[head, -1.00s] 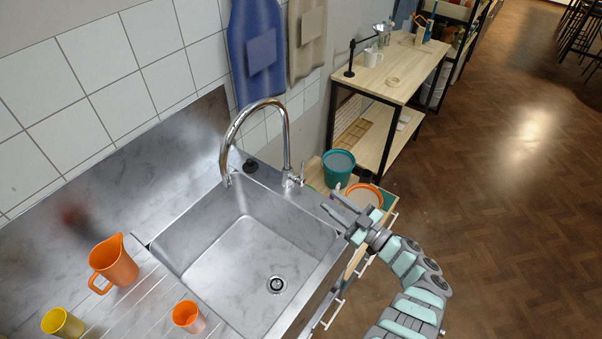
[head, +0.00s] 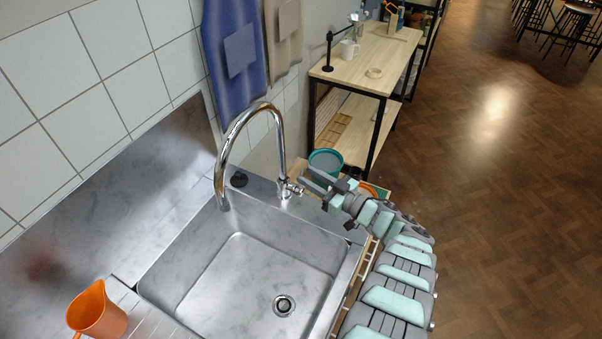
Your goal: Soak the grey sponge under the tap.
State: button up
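The chrome tap (head: 247,115) arches over the steel sink (head: 255,260), its spout at the sink's left back. No water shows at the spout. The tap's small side handle (head: 292,189) is on the right of its base. My gripper (head: 303,177) is at the right of this handle, its fingertips very close to it; I cannot tell if they touch. The fingers look apart, with nothing seen between them. The sink basin is empty around the drain (head: 284,305). I see no grey sponge in this view.
An orange jug (head: 98,312) stands on the drainboard at lower left. A teal bucket (head: 326,163) and an orange-rimmed one (head: 372,190) are behind my gripper. A wooden shelf table (head: 365,68) stands farther back. Cloths (head: 235,50) hang on the wall.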

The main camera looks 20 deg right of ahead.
aim_at(302, 188)
jog(key=shift+b+x, duration=0.3)
jog(key=shift+x, duration=1.4)
grip_shut()
jog(key=shift+d, duration=0.1)
